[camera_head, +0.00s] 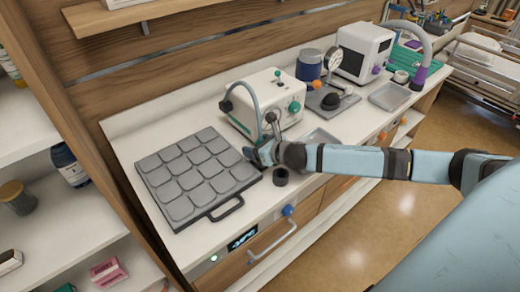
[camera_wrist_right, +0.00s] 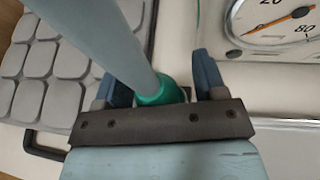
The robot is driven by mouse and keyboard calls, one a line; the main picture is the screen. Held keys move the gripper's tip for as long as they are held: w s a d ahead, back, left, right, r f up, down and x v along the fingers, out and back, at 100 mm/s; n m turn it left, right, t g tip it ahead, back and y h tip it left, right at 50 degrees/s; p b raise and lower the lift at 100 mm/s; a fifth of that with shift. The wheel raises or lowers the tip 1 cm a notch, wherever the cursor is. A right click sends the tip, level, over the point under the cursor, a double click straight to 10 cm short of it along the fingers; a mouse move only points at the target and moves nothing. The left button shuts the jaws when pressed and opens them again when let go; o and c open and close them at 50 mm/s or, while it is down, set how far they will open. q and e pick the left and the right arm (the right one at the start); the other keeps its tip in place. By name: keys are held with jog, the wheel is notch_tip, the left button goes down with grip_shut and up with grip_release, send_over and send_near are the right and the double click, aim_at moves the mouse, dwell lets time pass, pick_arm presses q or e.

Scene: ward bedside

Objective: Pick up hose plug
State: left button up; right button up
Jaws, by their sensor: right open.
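A grey hose (camera_head: 255,103) arcs from the white machine (camera_head: 270,100) down to my right gripper (camera_head: 262,151). In the right wrist view the hose (camera_wrist_right: 110,45) ends in a green plug collar (camera_wrist_right: 160,90). My right gripper (camera_wrist_right: 157,85) is open, with its blue fingers on either side of the green collar and a gap to the right finger. The plug's lower end is hidden behind the gripper's dark bar. In the head view the gripper hides the plug. My left gripper is not in view.
A padded grey tray (camera_head: 235,206) with a black handle lies left of the gripper.

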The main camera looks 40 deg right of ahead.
jog(key=shift+c, duration=0.3)
jog(key=shift+s, duration=0.1)
jog(key=c, duration=1)
jog(key=shift+o, duration=0.2)
notch_tip(320, 180, up, 20)
jog(key=p, duration=0.1)
jog(key=shift+p, duration=0.4)
jog(key=shift+f+b, duration=2.85)
jog(key=shift+f, duration=3.35)
jog(key=shift+f+b, duration=0.3)
jog(key=shift+f, duration=0.5)
